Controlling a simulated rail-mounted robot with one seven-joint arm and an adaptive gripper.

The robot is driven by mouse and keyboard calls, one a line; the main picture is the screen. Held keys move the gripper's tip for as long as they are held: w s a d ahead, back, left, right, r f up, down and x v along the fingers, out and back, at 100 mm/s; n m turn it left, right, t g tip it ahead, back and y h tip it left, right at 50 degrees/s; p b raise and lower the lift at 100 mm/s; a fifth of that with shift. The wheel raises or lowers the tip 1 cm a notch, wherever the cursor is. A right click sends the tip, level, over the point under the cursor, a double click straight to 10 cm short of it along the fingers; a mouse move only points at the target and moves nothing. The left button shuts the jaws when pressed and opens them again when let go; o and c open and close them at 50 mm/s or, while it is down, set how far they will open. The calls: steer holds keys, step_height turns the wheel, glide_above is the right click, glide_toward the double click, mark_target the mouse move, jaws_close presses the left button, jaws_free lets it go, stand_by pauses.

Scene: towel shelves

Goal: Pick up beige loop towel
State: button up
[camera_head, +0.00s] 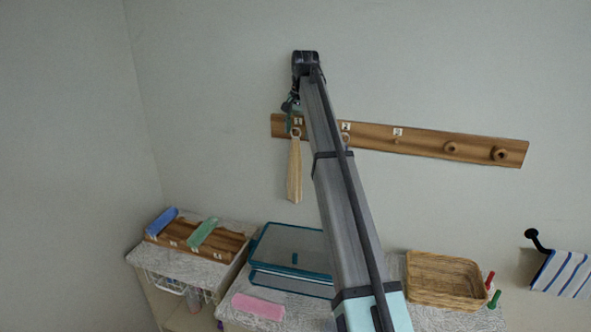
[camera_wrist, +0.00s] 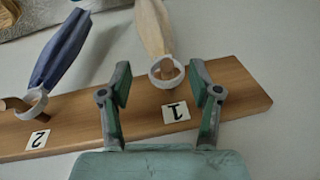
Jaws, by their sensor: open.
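The beige loop towel (camera_head: 294,172) hangs down the wall from the peg labelled 1 at the left end of a wooden peg rail (camera_head: 425,143). In the wrist view, the beige towel (camera_wrist: 152,27) shows upside down, with its pale loop (camera_wrist: 168,82) around the peg. My gripper (camera_wrist: 161,76) is open and empty, with one finger on each side of the loop in the picture. I cannot tell how far the fingers are from the loop in depth. In the head view, my gripper (camera_head: 291,104) is small and partly hidden by my arm at the rail's left end.
A blue loop towel (camera_wrist: 62,48) hangs from peg 2 beside it; my arm hides most of it in the head view. Below stand a teal-edged box (camera_head: 285,247), a wicker basket (camera_head: 445,280) and rolled towels on a wooden rack (camera_head: 180,240). The wall left is bare.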

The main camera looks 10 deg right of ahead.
mark_target(297, 139)
steer(key=shift+w+a+f+p, duration=0.15)
steer(key=shift+f+p, duration=0.15)
steer(key=shift+f, duration=0.55)
steer(key=shift+w+d+f+p, duration=0.1)
steer(key=shift+f+p, duration=0.2)
steer(key=shift+f, duration=0.55)
steer(key=shift+a, duration=0.1)
jaws_close()
